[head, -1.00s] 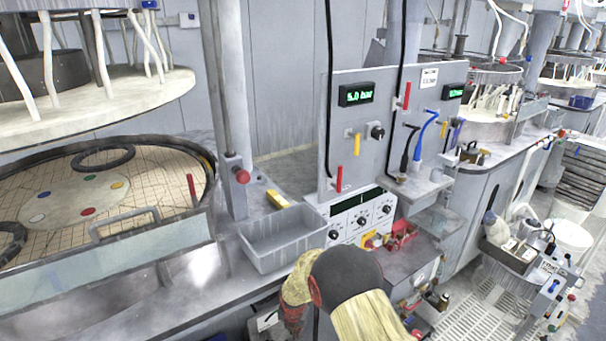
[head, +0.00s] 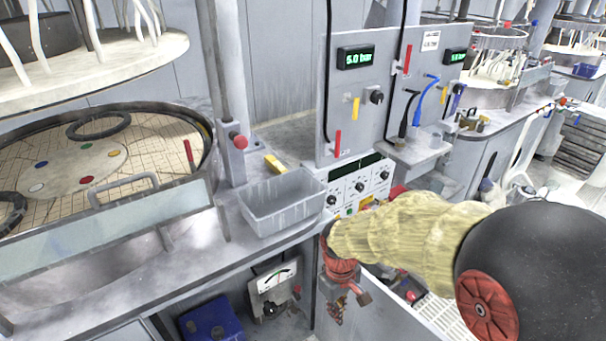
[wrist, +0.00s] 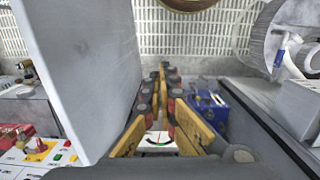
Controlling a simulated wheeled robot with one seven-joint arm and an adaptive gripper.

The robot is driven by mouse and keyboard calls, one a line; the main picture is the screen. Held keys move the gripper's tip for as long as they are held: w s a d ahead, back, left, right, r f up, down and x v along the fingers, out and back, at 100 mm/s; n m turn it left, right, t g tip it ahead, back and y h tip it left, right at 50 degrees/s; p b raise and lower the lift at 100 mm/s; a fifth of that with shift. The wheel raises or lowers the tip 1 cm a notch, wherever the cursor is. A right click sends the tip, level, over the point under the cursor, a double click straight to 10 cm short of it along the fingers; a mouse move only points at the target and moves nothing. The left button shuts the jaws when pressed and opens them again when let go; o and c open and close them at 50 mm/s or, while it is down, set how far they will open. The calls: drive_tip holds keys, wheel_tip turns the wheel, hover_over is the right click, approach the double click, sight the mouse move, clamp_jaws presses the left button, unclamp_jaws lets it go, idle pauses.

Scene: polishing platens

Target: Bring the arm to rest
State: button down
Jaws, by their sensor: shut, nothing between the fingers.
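My gripper (head: 336,314) hangs low in the head view, in front of the bench's front edge and below the white control panel. My arm reaches to it from the right, with a black joint and a yellowish cover. In the wrist view my gripper (wrist: 164,72) shows its yellow and dark fingers together at the tips. It is shut and holds nothing. A large grey panel (wrist: 85,60) stands close on the left of the fingers in that view.
A grey bin (head: 287,202) sits on the bench beside the control panel (head: 357,186). A gauge box (head: 273,287) and a blue box (head: 210,320) are below the bench, left of my gripper. A round platen (head: 75,172) lies at left. A white grating (wrist: 205,30) shows beyond the fingers.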

drive_tip(key=s+d+r+m+t, duration=0.2)
drive_tip(key=s+d+r, duration=0.1)
drive_tip(key=r, duration=0.4)
drive_tip(key=s+d+r+m+t, duration=0.2)
drive_tip(key=s+d+r, duration=0.1)
drive_tip(key=s+r, duration=0.3)
drive_tip(key=s+d+r+m+t, duration=0.2)
drive_tip(key=s+d+r+m, duration=0.1)
drive_tip(key=r, duration=0.5)
drive_tip(key=shift+s+d+r+y, duration=0.15)
drive_tip(key=shift+s+d+y, duration=0.3)
drive_tip(key=shift+s, duration=0.7)
drive_tip(key=shift+d, duration=0.1)
